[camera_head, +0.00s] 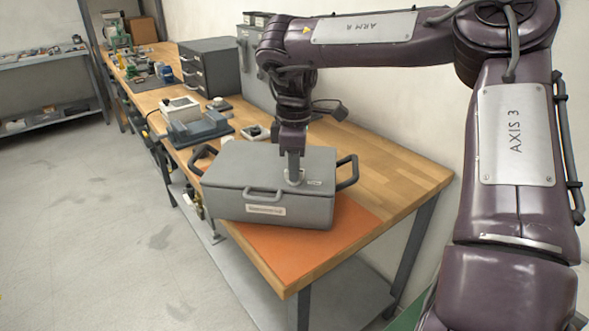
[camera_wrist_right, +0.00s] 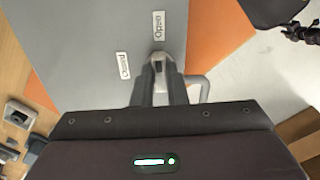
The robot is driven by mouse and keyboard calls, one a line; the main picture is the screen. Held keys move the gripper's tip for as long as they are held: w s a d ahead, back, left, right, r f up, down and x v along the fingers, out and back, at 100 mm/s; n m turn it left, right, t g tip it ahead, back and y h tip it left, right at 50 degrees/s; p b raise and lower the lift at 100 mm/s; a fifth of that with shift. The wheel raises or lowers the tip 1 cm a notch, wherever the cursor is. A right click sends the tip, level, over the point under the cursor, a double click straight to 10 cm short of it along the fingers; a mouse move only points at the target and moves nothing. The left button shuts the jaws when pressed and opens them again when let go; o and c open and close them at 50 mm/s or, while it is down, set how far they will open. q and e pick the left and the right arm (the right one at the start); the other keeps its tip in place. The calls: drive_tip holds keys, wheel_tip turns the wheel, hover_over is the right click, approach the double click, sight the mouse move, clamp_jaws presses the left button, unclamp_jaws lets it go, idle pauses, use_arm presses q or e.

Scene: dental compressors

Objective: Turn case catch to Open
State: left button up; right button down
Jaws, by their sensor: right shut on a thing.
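A grey case (camera_head: 270,180) with black side handles and a front handle sits on an orange mat (camera_head: 315,240) on the workbench. My right gripper (camera_head: 294,180) points down onto the right part of the case lid. In the right wrist view the gripper (camera_wrist_right: 160,75) is shut on the case catch (camera_wrist_right: 160,60), which is mostly hidden between the fingers. An "Open" label (camera_wrist_right: 159,25) and a "Closed" label (camera_wrist_right: 123,65) lie on the lid near it. The catch's exact angle is hard to tell. My left gripper is not in view.
The wooden workbench (camera_head: 405,175) has free room right of the case. A grey device (camera_head: 195,122) stands behind the case, with a dark drawer cabinet (camera_head: 210,67) farther back. A metal shelf (camera_head: 50,60) stands at the far left.

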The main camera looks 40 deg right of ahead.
drive_tip(key=shift+m, duration=0.4)
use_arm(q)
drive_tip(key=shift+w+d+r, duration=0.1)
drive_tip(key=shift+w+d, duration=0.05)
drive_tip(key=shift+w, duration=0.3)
